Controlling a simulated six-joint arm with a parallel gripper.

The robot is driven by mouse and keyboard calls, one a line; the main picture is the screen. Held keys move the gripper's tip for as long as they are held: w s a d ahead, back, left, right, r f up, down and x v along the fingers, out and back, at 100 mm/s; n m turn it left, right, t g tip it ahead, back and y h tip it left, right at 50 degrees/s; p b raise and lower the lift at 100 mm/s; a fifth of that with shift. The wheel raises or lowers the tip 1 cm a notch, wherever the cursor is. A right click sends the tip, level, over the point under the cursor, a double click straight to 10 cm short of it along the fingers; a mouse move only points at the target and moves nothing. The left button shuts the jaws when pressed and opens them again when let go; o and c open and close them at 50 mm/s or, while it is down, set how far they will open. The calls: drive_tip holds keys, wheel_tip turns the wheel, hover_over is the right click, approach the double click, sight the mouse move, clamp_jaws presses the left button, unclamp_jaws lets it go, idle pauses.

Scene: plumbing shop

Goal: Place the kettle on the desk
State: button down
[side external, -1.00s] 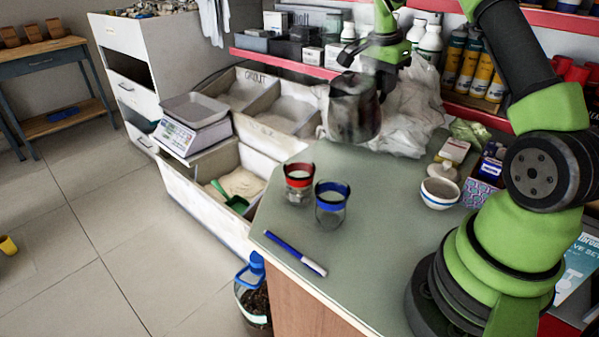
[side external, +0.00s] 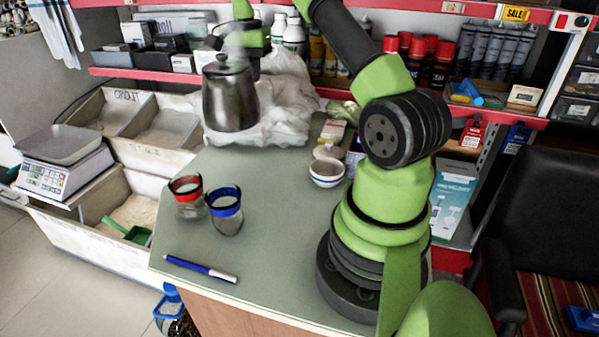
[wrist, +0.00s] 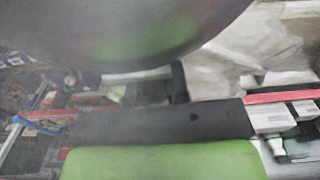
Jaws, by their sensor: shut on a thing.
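The kettle (side external: 230,98) is dark metal with a lid and knob. In the side view it hangs upright above the back left part of the desk, in front of a white plastic bag. My gripper (side external: 240,42) is behind and above the kettle and is shut on it; the fingertips are hard to make out. In the wrist view the kettle's blurred dark body (wrist: 130,30) fills the top. The desk (side external: 265,215) has a grey-green top, with bare room in its middle and front.
A red-rimmed jar (side external: 187,197) and a blue-rimmed jar (side external: 226,212) stand at the desk's left. A blue marker (side external: 200,268) lies near the front edge. A white bowl (side external: 326,173) is near my base. The white bag (side external: 285,100) and red-edged shelf (side external: 140,73) are behind.

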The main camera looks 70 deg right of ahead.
sight(205, 111)
drive_tip(key=w+a+f+n, duration=0.1)
drive_tip(key=a+n, duration=0.2)
drive_tip(key=n, duration=0.2)
drive_tip(key=w+a+f+n, duration=0.2)
drive_tip(key=a+n, duration=0.1)
drive_tip(key=n, duration=0.2)
drive_tip(key=w+a+f+n, duration=0.1)
drive_tip(key=a+n, duration=0.3)
drive_tip(key=n, duration=0.1)
drive_tip(key=shift+w+f+n, duration=0.3)
drive_tip(key=shift+w+f, duration=0.05)
drive_tip(key=shift+w+a+f+n, duration=0.1)
drive_tip(key=shift+a+f+n, duration=0.05)
drive_tip(key=shift+a+n, duration=0.3)
drive_tip(key=shift+w+a+f+n, duration=0.1)
drive_tip(key=shift+a+f+n, duration=0.1)
drive_tip(key=shift+n, duration=0.35)
wheel_tip(205, 111, down, 10)
drive_tip(key=shift+r, duration=0.1)
drive_tip(key=c, duration=1.1)
unclamp_jaws()
